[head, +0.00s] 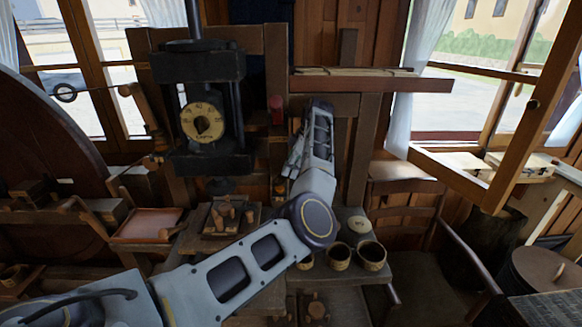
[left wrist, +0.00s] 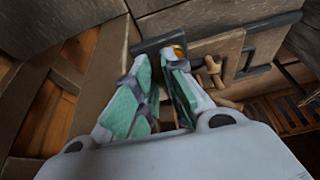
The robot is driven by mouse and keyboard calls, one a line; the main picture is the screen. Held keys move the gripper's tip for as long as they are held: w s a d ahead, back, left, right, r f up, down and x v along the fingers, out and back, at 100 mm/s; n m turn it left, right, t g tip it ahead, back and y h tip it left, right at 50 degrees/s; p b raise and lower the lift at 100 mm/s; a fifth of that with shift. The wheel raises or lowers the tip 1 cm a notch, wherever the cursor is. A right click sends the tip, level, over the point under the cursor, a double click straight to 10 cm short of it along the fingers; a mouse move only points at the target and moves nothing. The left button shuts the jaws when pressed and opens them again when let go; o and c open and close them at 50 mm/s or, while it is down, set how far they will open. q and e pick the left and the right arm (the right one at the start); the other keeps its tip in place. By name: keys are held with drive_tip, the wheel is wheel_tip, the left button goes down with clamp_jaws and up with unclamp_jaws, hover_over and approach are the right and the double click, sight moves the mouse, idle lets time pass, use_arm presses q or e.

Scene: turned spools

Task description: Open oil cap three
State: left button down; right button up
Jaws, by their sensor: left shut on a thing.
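My left gripper (head: 294,160) is at the wooden post of the machine, right of the black press frame. In the left wrist view the two green-padded fingers (left wrist: 163,60) are nearly together. They are shut on a small brass-coloured cap (left wrist: 180,51), of which only a bit shows at the right fingertip. I cannot read a number on it or tell whether it is open. In the head view my arm and fingers hide this cap. My right gripper is not in view.
A black press frame with a round yellow dial (head: 202,122) stands left of my gripper. A red cylinder (head: 277,110) is just above it. A wooden shelf (head: 355,84) juts out above right. Several small round pots, one here (head: 372,256), stand below.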

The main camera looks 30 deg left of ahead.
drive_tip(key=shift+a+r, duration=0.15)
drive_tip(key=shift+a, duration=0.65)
use_arm(q)
drive_tip(key=c, duration=1.7)
unclamp_jaws()
drive_tip(key=shift+o, duration=1.3)
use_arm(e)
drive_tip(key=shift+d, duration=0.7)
use_arm(q)
drive_tip(key=shift+r, duration=0.1)
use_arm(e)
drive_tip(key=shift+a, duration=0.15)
use_arm(q)
drive_tip(key=v, duration=1.1)
drive_tip(key=shift+d+r, duration=0.15)
drive_tip(key=shift+r, duration=0.2)
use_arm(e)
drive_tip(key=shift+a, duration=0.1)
use_arm(q)
drive_tip(key=shift+d, duration=0.1)
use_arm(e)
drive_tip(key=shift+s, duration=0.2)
